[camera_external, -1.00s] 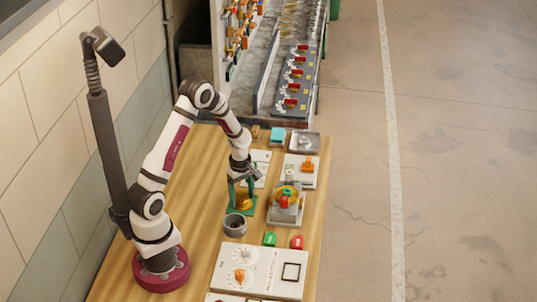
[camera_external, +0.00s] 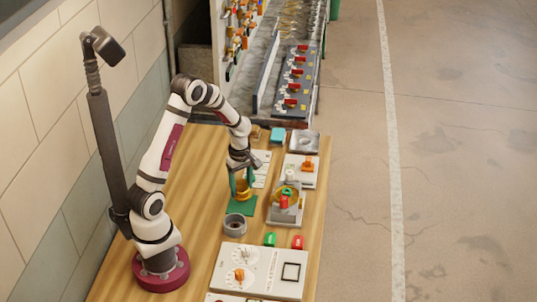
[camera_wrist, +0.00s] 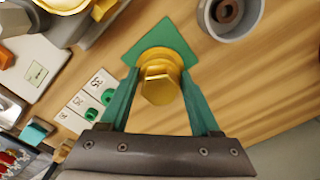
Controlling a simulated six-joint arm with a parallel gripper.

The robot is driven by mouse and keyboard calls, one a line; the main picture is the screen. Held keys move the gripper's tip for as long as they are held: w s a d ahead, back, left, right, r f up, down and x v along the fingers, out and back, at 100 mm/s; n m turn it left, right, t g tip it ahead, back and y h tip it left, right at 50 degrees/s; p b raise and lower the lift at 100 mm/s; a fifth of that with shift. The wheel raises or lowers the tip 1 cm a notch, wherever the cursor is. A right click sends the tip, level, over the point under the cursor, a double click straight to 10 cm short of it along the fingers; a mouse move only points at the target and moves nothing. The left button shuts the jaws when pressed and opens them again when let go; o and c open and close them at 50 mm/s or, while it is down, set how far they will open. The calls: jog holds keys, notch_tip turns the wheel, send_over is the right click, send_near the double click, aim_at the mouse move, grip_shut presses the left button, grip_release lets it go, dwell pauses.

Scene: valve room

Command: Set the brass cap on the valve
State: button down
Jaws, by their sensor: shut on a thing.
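The brass cap (camera_external: 243,189) is gold with a hexagonal top. It also shows in the wrist view (camera_wrist: 160,82), between the green fingers. My gripper (camera_external: 242,182) is shut on it and holds it above the green square mat (camera_external: 242,207), which shows behind the cap in the wrist view (camera_wrist: 140,52). The valve (camera_external: 285,204) stands to the right of the cap, on a grey base, with a brass ring and a red part. Only a piece of the valve's brass (camera_wrist: 62,4) shows at the top left of the wrist view. The cap's underside is hidden.
A grey cup (camera_external: 234,226) stands just in front of the mat. Green (camera_external: 270,239) and red (camera_external: 297,242) blocks lie near the valve. A white panel with an orange knob (camera_external: 307,164) is behind it. A dial panel (camera_external: 259,270) lies in front.

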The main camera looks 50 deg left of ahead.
jog(key=s+d+r, duration=0.3)
jog(key=d+r, duration=0.3)
jog(key=d, duration=0.5)
send_near(287, 192)
jog(key=shift+f, duration=2.4)
jog(key=shift+f, duration=1.05)
grip_release()
jog(key=shift+r, duration=0.1)
jog(key=shift+r, duration=3.9)
